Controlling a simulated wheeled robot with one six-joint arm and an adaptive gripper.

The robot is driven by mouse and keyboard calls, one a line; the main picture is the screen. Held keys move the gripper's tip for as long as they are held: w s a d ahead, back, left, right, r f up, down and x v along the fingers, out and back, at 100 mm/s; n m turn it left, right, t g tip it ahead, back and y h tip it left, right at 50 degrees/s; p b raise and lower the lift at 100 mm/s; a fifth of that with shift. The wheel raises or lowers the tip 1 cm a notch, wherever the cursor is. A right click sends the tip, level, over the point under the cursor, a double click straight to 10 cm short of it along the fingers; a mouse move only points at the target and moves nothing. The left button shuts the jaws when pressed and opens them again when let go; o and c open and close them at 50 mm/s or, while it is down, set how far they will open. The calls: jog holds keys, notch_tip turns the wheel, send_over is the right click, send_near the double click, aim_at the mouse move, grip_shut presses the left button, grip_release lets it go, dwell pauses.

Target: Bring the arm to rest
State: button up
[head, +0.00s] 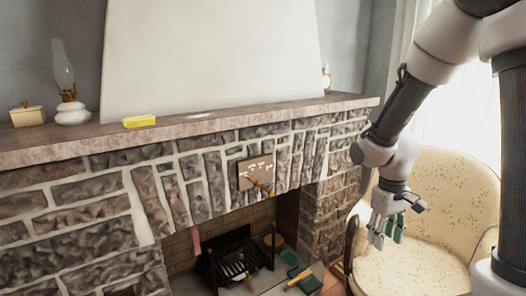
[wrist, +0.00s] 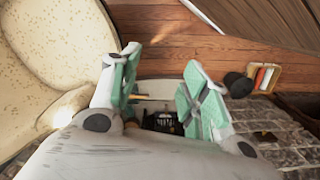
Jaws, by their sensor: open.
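My arm comes down from the top right of the head view. My gripper (head: 386,238) hangs pointing downward in front of the patterned armchair (head: 452,190), to the right of the fireplace opening. In the wrist view my gripper (wrist: 161,62) has its two green-padded fingers spread wide apart. Nothing is between them that they hold. The floor and the dark fire grate (wrist: 163,122) show beyond the fingers. The head view does not show clearly whether the gripper touches the chair.
The stone mantel shelf (head: 240,114) bears a yellow block (head: 139,121), an oil lamp (head: 70,104), a cream box (head: 27,115) and a flat white disc (head: 199,115). The grate (head: 236,262) stands in the fireplace. Green items (head: 298,275) lie on the hearth.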

jog(key=s+d+r+m+t, duration=0.1)
jog(key=s+d+r+t, duration=0.1)
jog(key=s+r, duration=0.5)
jog(key=s+d+r+m+t, duration=0.2)
jog(key=s+r, duration=0.6)
jog(key=r, duration=0.4)
jog(key=shift+m+t+y, duration=0.3)
jog(key=shift+t, duration=0.2)
